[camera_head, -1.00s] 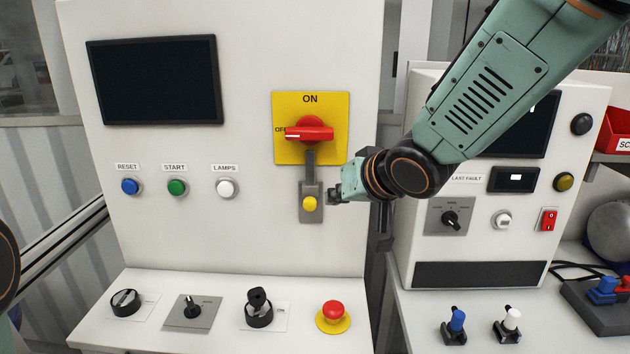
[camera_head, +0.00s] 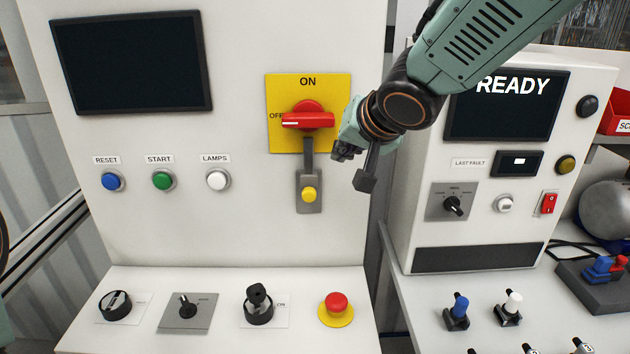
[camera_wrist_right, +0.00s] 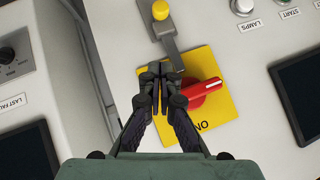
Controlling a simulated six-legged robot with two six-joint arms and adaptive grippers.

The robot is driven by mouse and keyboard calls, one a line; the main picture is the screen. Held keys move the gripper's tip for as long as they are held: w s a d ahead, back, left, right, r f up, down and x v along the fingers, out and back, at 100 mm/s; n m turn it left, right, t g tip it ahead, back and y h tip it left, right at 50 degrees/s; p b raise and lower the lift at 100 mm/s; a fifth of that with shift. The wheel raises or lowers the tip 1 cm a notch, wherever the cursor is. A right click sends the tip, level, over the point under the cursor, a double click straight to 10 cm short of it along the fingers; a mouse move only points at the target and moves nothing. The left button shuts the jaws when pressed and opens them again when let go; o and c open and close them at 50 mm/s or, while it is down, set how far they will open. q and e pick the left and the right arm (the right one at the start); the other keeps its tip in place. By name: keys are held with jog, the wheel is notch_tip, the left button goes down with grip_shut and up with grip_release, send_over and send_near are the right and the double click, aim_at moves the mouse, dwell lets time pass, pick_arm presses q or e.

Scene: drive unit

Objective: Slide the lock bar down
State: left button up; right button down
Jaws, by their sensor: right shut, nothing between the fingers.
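The lock bar (camera_head: 308,154) is a narrow grey strip with a yellow knob (camera_head: 309,195) on a grey plate. It rises to just beneath the red rotary handle (camera_head: 307,121), which lies horizontal on a yellow plate (camera_head: 280,87) marked ON at the top and OFF at left. The lock bar also shows in the right wrist view (camera_wrist_right: 170,47), with its knob at the top edge. My right gripper (camera_head: 338,153) is shut and empty, right of the bar and above knob height. In the wrist view its fingertips (camera_wrist_right: 160,72) overlap the yellow plate beside the red handle. My left gripper is out of view.
Blue, green and white buttons (camera_head: 217,180) lie left of the bar. A red mushroom button (camera_head: 336,303) and several knobs sit on the lower ledge. A second cabinet with a READY screen (camera_head: 508,106) stands to the right. The panel directly left of the bar is clear.

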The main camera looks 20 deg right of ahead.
aim_at(314, 191)
jog(key=b+x, duration=0.1)
jog(key=x, duration=0.3)
jog(key=b+x, duration=0.2)
jog(key=x, duration=0.2)
jog(key=s+f+b+x, duration=0.1)
jog(key=x, duration=0.3)
jog(key=shift+w+a+f+b, duration=0.15)
jog(key=shift+a+f+b, duration=0.15)
jog(key=shift+a+b, duration=0.1)
jog(key=shift+s+a+f+b, duration=0.1)
jog(key=shift+s+f+b, duration=0.3)
jog(key=shift+b, duration=0.1)
jog(key=shift+w+a+f, duration=0.2)
jog(key=shift+w+f, duration=0.05)
jog(key=shift+w, duration=0.25)
jog(key=shift+s, duration=0.25)
jog(key=shift+s+d+f+b, duration=0.1)
jog(key=shift+s+f+b, duration=0.15)
jog(key=shift+b, duration=0.2)
jog(key=shift+w+f+b, duration=0.1)
jog(key=shift+f+b, duration=1.45)
jog(key=shift+f, duration=0.45)
